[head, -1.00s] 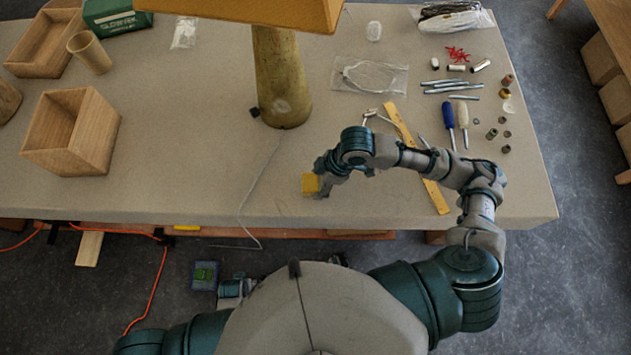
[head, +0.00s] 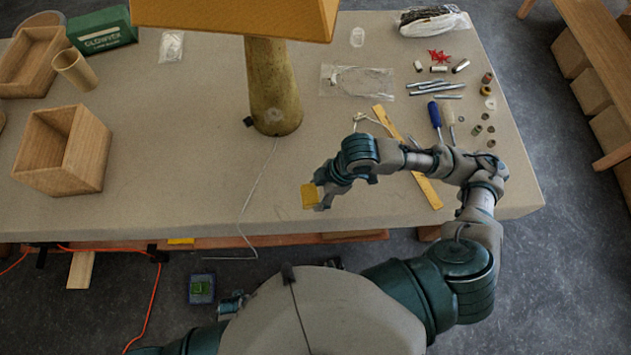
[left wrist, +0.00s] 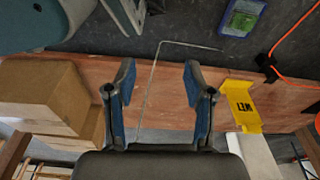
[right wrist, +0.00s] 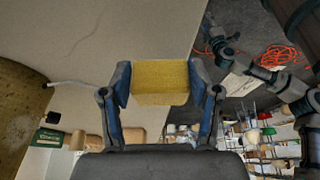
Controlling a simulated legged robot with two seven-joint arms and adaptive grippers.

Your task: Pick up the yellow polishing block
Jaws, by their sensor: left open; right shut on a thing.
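The yellow polishing block (head: 309,196) is at the tip of my right gripper (head: 322,195), over the front part of the table in the head view. In the right wrist view the yellow block (right wrist: 160,80) sits between both fingers of my right gripper (right wrist: 160,86), which are shut on its sides. The tabletop shows behind it; I cannot tell exactly how high it is held. My left gripper (left wrist: 158,85) is open and empty in the left wrist view, facing the wooden rail below the table edge.
A lamp (head: 272,90) stands on the table (head: 180,200) with a thin cable running to the front edge. A wooden box (head: 62,150) is at the left. A yellow ruler (head: 408,155), a blue screwdriver (head: 435,115) and small parts lie right. An orange cord (head: 155,290) hangs at lower left.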

